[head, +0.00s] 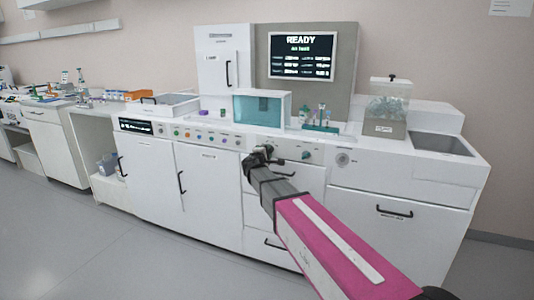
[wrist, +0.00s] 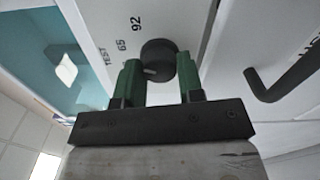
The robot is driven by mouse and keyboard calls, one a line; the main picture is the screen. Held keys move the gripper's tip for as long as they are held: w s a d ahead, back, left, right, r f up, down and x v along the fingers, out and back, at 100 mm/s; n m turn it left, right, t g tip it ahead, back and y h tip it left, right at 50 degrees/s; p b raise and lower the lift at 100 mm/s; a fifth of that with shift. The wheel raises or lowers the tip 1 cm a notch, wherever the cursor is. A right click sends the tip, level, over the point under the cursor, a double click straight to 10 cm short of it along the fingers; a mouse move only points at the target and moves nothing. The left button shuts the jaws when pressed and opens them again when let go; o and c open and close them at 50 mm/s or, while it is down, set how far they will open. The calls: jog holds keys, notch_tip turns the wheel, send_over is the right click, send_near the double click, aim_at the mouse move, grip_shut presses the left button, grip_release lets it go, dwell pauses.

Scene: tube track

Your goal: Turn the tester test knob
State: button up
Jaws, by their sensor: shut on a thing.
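The test knob (wrist: 158,58) is a dark round knob with a pale mark on its lower side. It sits on the white tester front panel, beside the printed labels "TEST", "65" and "92". My gripper (wrist: 158,66) has its two green fingers on either side of the knob and is shut on it. In the head view my gripper (head: 263,153) reaches the control strip on the front of the white tester bench (head: 205,180). There the gripper and wrist hide the knob. The screen (head: 302,56) above reads "READY".
A dark bar handle (wrist: 286,78) juts out close to the right of my gripper in the wrist view. A row of coloured buttons (head: 200,138) runs left along the strip. A teal-windowed box (head: 262,108) stands on the bench above. The grey floor (head: 130,255) in front is clear.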

jog(key=o, duration=0.9)
jog(key=v, duration=1)
jog(key=shift+s+a, duration=0.1)
jog(key=shift+s, duration=0.3)
jog(key=s+d+f+m+g+h, duration=0.1)
jog(key=s+d+f+m+g, duration=0.4)
jog(key=d+f, duration=0.45)
jog(key=s+d+f+m+g, duration=0.45)
jog(key=d+f, duration=0.25)
jog(key=d, duration=0.5)
jog(key=s+d+f+m+g+y, duration=0.2)
jog(key=s+f, duration=0.1)
jog(key=s, duration=0.1)
jog(key=s+d+f+m+g+y, duration=0.1)
jog(key=s+f+m+g+y, duration=0.1)
jog(key=s, duration=0.3)
jog(key=s+d+f+m+g+y, duration=0.2)
jog(key=s+f+g+y, duration=0.1)
jog(key=s+f, duration=0.1)
jog(key=shift+s+d+f+m+g, duration=0.15)
jog(key=shift+s+d+m+g, duration=0.15)
jog(key=shift+s, duration=0.3)
